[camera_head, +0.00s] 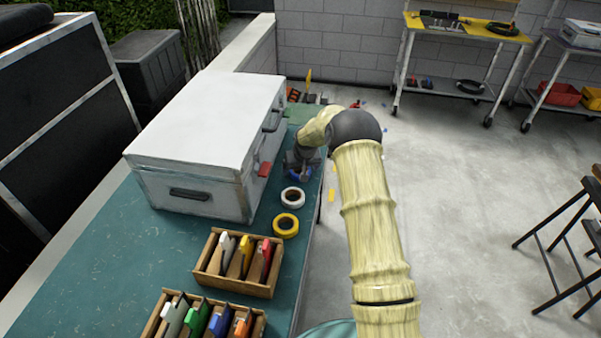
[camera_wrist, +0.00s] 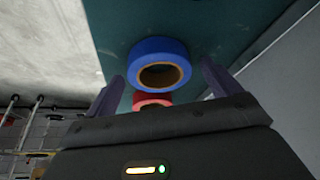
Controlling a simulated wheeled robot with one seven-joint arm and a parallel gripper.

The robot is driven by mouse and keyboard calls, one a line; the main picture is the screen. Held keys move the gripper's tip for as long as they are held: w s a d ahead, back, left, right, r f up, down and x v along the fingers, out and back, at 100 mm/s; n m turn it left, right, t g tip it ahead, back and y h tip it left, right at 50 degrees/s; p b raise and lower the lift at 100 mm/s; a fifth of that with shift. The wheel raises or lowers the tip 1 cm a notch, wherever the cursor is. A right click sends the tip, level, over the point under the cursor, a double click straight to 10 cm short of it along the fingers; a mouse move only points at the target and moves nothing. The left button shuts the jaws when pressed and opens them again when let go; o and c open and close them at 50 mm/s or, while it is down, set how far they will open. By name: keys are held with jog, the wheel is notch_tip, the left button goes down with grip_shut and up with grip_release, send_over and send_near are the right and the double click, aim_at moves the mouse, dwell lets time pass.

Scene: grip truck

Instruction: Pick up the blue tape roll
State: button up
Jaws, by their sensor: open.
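The blue tape roll (camera_wrist: 160,54) lies flat on the teal tabletop (camera_wrist: 115,35) in the wrist view, between and a little beyond my fingertips. My gripper (camera_wrist: 165,80) is open, with one dark finger on each side of the picture and nothing held. In the head view my gripper (camera_head: 301,162) points down near the table's right edge, beside the white case. A bit of the blue tape roll (camera_head: 300,175) shows under it; my gripper hides the rest. A red roll (camera_wrist: 152,101) shows partly behind my gripper's body in the wrist view.
A white roll (camera_head: 293,197) and a yellow roll (camera_head: 285,225) lie on the table nearby. The large white case (camera_head: 210,115) stands close on the left. Wooden boxes (camera_head: 240,282) with coloured items stand nearer. Open floor lies to the right.

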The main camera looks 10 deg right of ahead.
jog(key=c, duration=1.1)
notch_tip(320, 180, up, 28)
jog(key=shift+b, duration=1.1)
jog(key=shift+r, duration=0.1)
